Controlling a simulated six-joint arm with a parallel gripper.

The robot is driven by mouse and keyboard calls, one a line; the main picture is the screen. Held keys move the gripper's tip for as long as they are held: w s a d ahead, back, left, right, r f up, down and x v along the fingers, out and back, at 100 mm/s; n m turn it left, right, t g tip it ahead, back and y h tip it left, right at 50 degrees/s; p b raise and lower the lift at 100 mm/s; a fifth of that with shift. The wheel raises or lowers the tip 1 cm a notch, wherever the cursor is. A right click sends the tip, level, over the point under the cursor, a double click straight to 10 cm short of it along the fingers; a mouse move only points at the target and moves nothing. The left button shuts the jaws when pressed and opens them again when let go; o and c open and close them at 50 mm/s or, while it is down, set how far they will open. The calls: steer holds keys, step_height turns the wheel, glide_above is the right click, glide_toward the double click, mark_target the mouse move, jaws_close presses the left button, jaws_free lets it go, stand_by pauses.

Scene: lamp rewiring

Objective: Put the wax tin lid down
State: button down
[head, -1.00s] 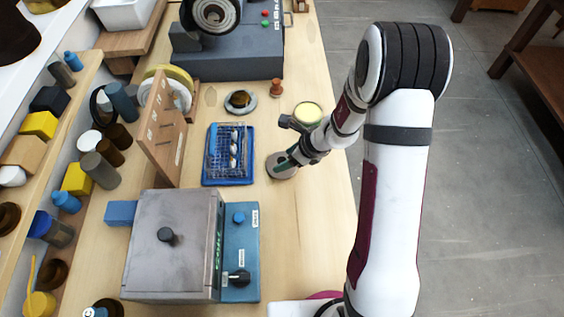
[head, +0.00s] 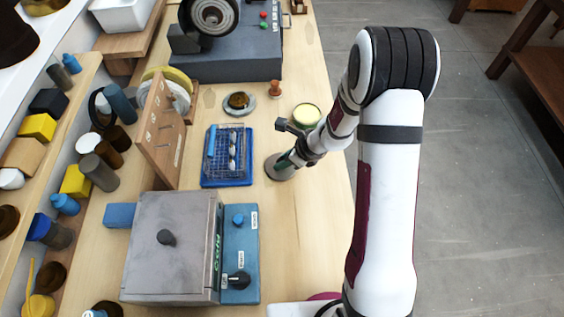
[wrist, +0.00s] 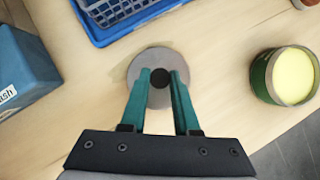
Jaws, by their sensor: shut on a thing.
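The wax tin lid (wrist: 143,62) is a flat grey disc with a dark knob (wrist: 160,77) at its middle. My gripper (wrist: 160,80) is shut on the knob, its teal fingers on either side. In the head view the lid (head: 274,170) is low over or on the bench, right of the blue tray; whether it touches the wood cannot be told. My gripper (head: 288,161) hides part of it there. The open wax tin (wrist: 290,77), green with pale yellow wax, stands to the right in the wrist view and beyond the gripper in the head view (head: 307,114).
A blue tray (head: 228,183) with a wire basket lies just left of the lid. A grey box on a blue base (head: 240,288) stands nearer. A small wooden stamp-like piece (head: 275,90) and a dish (head: 240,110) stand farther back. Bare bench (head: 290,225) lies in front.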

step_height(320, 180, up, 4)
steer(key=shift+r, duration=0.15)
steer(key=s+d+r, duration=0.4)
steer(key=d+r, duration=0.2)
steer(key=d, duration=0.4)
steer(key=w+d+m+t+h, duration=0.15)
steer(key=w+d+m, duration=0.3)
steer(key=w, duration=0.75)
steer(key=w+d+m+t+h, duration=0.15)
steer(key=w+d+m, duration=0.35)
steer(key=w, duration=0.6)
steer(key=shift+n+g+h, duration=0.25)
steer(key=shift+g+h, duration=0.05)
steer(key=shift+h, duration=0.1)
steer(key=w+a+f, duration=0.4)
steer(key=w+a, duration=0.1)
steer(key=w+a+f, duration=0.2)
steer(key=a, duration=0.1)
steer(key=shift+w+a+f, duration=0.15)
steer(key=shift+w+a, duration=0.1)
steer(key=shift+w, duration=0.05)
steer(key=shift+f, duration=1.9)
steer(key=c, duration=0.7)
jaws_free()
steer(key=shift+f, duration=0.15)
steer(key=shift+o, duration=0.2)
